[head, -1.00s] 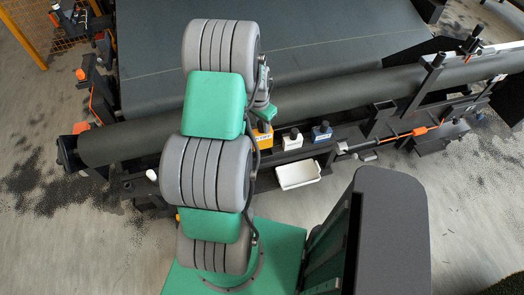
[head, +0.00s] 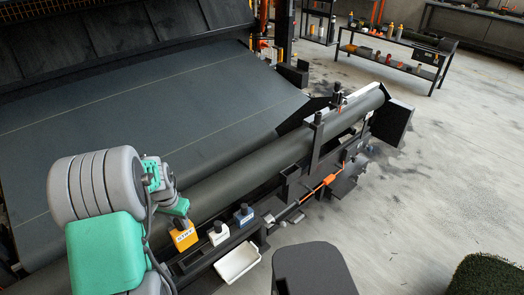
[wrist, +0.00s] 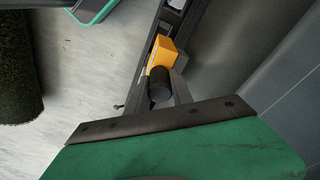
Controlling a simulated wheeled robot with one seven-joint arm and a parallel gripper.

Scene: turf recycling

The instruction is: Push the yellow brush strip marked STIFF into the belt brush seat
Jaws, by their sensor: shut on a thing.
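The yellow block marked STIFF (head: 184,238) is at the near end of a row on the dark rail in front of the roller. My gripper (head: 180,217) is directly above it, shut on its black knob. In the wrist view the yellow block (wrist: 164,50) shows beyond the black knob (wrist: 160,84), which sits between the fingers (wrist: 164,92). Its bristles are hidden. I cannot tell whether it rests on the rail or is just clear of it. I cannot pick out the belt brush seat with certainty.
A white block (head: 218,234) and a blue block (head: 243,215) stand right of the yellow one. A white tray (head: 238,263) hangs below the rail. The long roller (head: 250,165) and wide belt (head: 130,110) lie behind. An orange-handled rod (head: 318,188) is farther right.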

